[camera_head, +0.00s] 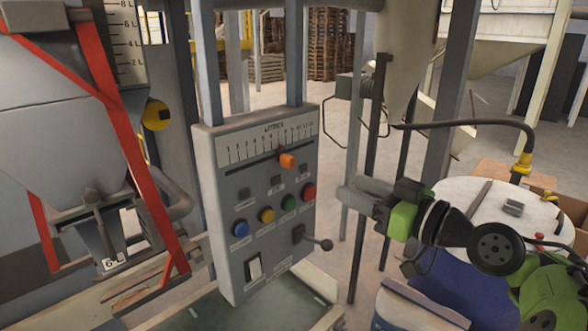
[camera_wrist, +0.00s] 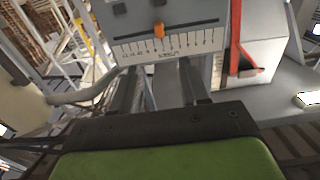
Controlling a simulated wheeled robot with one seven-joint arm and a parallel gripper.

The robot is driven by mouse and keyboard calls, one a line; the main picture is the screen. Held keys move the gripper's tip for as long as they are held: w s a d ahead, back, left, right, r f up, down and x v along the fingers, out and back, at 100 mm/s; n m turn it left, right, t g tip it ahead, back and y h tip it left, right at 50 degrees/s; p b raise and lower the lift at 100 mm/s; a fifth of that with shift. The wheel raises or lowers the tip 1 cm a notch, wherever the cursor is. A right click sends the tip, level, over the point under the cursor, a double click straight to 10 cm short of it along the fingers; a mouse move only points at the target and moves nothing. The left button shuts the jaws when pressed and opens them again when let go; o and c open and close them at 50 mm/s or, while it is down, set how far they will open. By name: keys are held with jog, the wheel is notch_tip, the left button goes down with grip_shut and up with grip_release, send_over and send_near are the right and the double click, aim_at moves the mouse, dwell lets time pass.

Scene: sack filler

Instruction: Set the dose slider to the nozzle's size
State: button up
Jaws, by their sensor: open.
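A grey control panel (camera_head: 262,222) stands at the middle of the head view, with a LITRES scale and a slot across its top. The orange dose slider knob (camera_head: 287,160) sits right of the scale's middle, around 7 or 8; the exact mark is hard to read. The knob also shows upside down in the wrist view (camera_wrist: 158,31). The nozzle (camera_head: 108,235) at the left carries a label (camera_head: 113,262) reading 6 L. My gripper (camera_head: 382,212) is open and empty, right of the panel and apart from the knob.
The panel has blue, amber, green and red buttons (camera_head: 308,191), a rocker switch (camera_head: 254,268) and a ball-ended lever (camera_head: 326,244). A white-topped blue drum (camera_head: 470,205) shows behind my arm.

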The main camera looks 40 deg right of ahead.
jog(key=b, duration=0.2)
send_near(294, 163)
jog(key=w, duration=0.2)
jog(key=shift+w+a+r, duration=0.1)
jog(key=shift+w+a, duration=0.05)
jog(key=shift+w, duration=1.35)
jog(key=w+p, duration=0.1)
jog(key=w, duration=0.4)
jog(key=shift+p, duration=0.3)
jog(key=shift+s, duration=0.1)
grip_shut()
